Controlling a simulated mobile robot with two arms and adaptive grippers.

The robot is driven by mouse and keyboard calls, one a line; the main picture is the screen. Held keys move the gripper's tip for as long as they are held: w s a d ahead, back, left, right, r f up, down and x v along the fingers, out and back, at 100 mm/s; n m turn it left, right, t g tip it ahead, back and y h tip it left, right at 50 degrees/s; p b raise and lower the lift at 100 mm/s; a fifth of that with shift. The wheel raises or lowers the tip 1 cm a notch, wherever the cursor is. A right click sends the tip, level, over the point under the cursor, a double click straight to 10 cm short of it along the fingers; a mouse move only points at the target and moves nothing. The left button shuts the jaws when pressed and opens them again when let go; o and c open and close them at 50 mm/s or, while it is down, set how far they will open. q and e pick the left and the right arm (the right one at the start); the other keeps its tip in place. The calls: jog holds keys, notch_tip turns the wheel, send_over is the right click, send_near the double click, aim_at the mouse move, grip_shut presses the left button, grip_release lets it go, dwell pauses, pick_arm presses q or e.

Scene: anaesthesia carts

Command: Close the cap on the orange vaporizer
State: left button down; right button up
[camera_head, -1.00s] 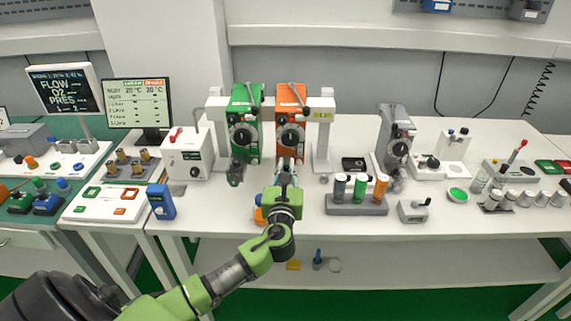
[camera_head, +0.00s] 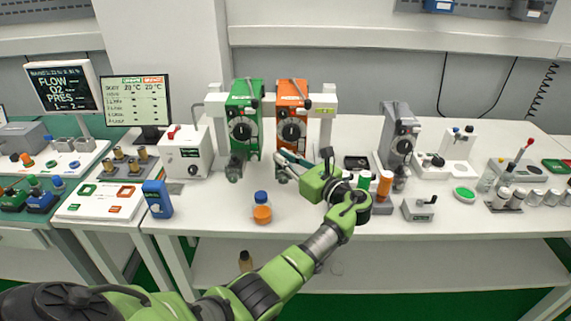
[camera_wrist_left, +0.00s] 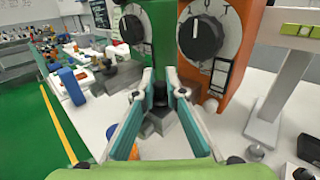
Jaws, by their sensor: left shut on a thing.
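The orange vaporizer (camera_head: 291,98) stands upright on the back bar, right of the green vaporizer (camera_head: 245,97). Its black dial faces me and also shows in the left wrist view, on the orange body (camera_wrist_left: 236,75). My left gripper (camera_head: 281,155) is low at the orange vaporizer's front, its wrist coming in from the right. In the left wrist view my left gripper (camera_wrist_left: 159,80) has its fingers on either side of a small black cap (camera_wrist_left: 159,94) above a grey filler block (camera_wrist_left: 160,122). It is shut on this cap. In the head view the gripper hides the cap. My right gripper is out of view.
A bottle with blue cap and orange lower part (camera_head: 262,212) stands near the bench's front edge. My wrist partly covers a rack of coloured bottles to the right. A grey vaporizer (camera_head: 400,130) stands further right. The bench between the blue box (camera_head: 158,200) and that bottle is clear.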

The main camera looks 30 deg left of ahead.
pick_arm(q)
jog(key=shift+a+r+n+g, duration=0.15)
jog(key=shift+n+g, duration=0.15)
jog(key=shift+g, duration=0.2)
jog(key=c, duration=2.1)
grip_release()
jog(key=v, duration=1.2)
jog(key=shift+w+f, duration=0.1)
jog(key=shift+f, duration=0.15)
jog(key=shift+a+f, duration=0.1)
